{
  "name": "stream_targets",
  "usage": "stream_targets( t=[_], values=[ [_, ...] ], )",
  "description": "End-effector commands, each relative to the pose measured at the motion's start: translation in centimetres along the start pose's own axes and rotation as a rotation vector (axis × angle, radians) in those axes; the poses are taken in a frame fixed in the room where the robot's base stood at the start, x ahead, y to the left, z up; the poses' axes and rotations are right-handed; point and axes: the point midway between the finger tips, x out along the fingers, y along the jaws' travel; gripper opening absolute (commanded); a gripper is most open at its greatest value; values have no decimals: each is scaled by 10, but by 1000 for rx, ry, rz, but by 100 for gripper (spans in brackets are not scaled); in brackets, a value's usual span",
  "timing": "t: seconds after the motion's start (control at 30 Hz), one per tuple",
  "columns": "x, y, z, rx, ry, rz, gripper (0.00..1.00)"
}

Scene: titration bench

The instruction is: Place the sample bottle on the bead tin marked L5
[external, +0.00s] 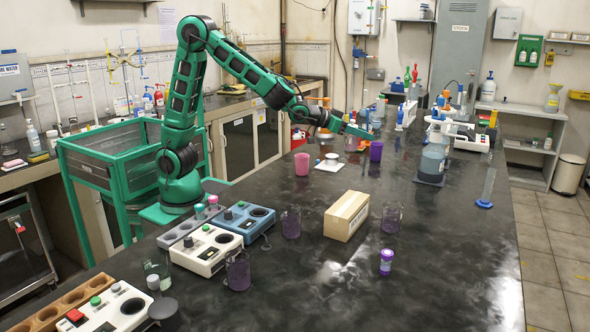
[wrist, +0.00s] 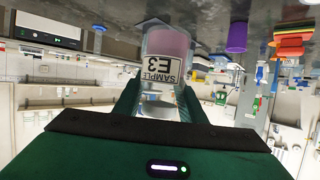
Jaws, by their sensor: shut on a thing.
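The sample bottle (wrist: 166,52) is a clear bottle with a pinkish-purple part and a white label reading SAMPLE E3. My gripper (wrist: 160,98) is shut on it, with one green finger on each side in the wrist view. In the external view my gripper (external: 366,133) is over the far middle of the bench; the bottle is too small there to make out clearly. No L5 mark is legible in either view, so I cannot tell which thing is the bead tin.
A purple cup (external: 376,151) stands close to my gripper, and also shows in the wrist view (wrist: 237,34). The front right of the bench is clear.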

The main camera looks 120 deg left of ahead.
Motion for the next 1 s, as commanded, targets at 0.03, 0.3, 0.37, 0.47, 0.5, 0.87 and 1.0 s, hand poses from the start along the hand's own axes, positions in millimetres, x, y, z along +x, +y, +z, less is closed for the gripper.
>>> stream_targets(
  t=[0.03,0.3,0.37,0.47,0.5,0.87,1.0],
  values=[
    [3,-27,-2,-15,0,-37,9],
    [3,-153,-5,-89,-5,-205,9],
    [0,-180,-5,-106,-6,-242,9],
    [-7,-226,-3,-134,-8,-305,9],
    [-10,-243,-2,-144,-8,-328,9],
    [-36,-337,8,-207,-12,-460,9],
    [-34,-335,13,-209,-15,-469,9]
  ],
)
